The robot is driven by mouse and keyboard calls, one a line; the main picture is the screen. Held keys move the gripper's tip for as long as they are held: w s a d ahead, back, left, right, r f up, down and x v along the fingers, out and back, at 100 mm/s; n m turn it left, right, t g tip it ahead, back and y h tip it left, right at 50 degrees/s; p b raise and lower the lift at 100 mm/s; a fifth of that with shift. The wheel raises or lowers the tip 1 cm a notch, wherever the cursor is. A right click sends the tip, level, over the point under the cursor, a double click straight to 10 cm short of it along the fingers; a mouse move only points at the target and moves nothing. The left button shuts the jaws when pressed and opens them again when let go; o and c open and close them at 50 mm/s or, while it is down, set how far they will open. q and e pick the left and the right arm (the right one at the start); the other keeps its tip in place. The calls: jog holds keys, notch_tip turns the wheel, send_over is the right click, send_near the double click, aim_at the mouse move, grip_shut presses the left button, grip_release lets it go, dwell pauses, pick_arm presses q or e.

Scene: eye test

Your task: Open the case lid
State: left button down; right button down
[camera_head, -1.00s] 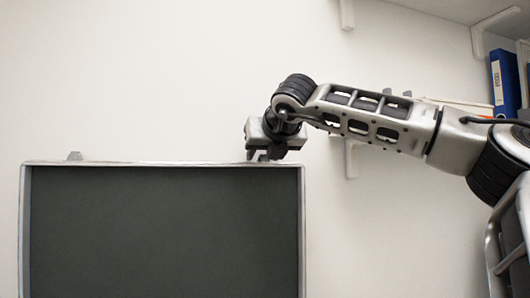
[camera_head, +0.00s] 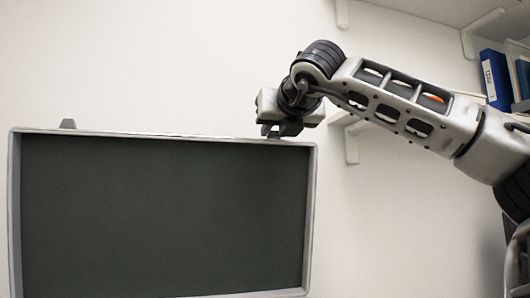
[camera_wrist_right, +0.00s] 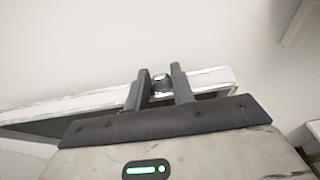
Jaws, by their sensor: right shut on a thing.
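The case lid (camera_head: 312,200) stands raised, its dark grey lined inside (camera_head: 160,215) facing me within a thin silver frame. Its top edge slopes slightly down to the right. A small grey catch (camera_head: 68,124) sticks up from that edge near the left corner. My right gripper (camera_head: 271,132) is at the top edge near the right corner. In the right wrist view, its two dark fingers (camera_wrist_right: 160,84) are shut on a small metal catch (camera_wrist_right: 160,78) at the silver rim (camera_wrist_right: 95,100). The case's lower part is not visible. My left gripper is out of view.
A pale wall stands behind the lid. Shelves with white brackets (camera_head: 352,145) are at the right, with a blue binder (camera_head: 495,79) on one. The wall area above the lid, left of my arm, looks clear.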

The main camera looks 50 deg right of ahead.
jog(key=shift+s+a+f, duration=0.15)
jog(key=shift+s+a, duration=0.05)
jog(key=c, duration=1.2)
grip_release()
jog(key=v, duration=1.6)
jog(key=shift+f, duration=0.1)
